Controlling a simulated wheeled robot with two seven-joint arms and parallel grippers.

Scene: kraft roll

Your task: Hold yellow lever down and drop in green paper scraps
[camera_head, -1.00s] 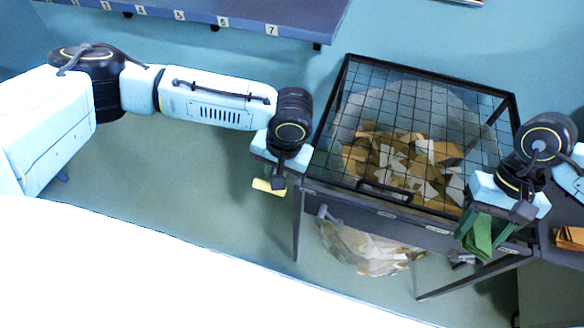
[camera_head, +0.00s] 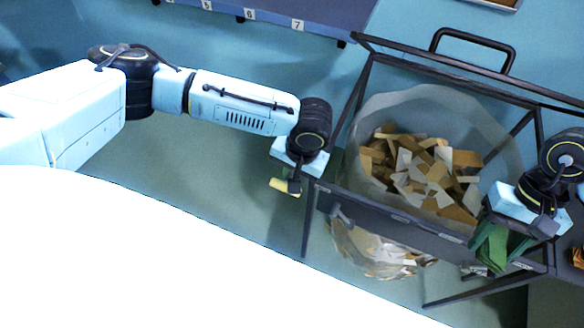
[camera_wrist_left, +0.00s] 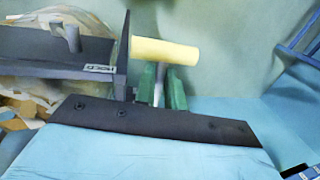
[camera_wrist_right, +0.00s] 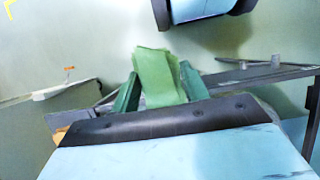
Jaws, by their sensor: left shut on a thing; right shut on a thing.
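The yellow lever (camera_head: 278,185) sticks out at the left of the bin frame. My left gripper (camera_head: 290,186) is shut on it; the left wrist view shows its yellow handle (camera_wrist_left: 165,51) at the green fingers (camera_wrist_left: 160,88). My right gripper (camera_head: 494,246) is shut on green paper scraps (camera_head: 489,248), held at the front right of the frame. The scraps also show between the fingers in the right wrist view (camera_wrist_right: 158,76). The mesh lid is swung up, its handle (camera_head: 474,45) at the back. The clear bag (camera_head: 405,104) below is open, with brown and white scraps (camera_head: 420,172) inside.
The dark frame's front rail (camera_head: 400,222) runs between my two grippers. A numbered shelf (camera_head: 300,12) is at the top. Orange-brown pieces (camera_head: 577,257) lie at the far right edge.

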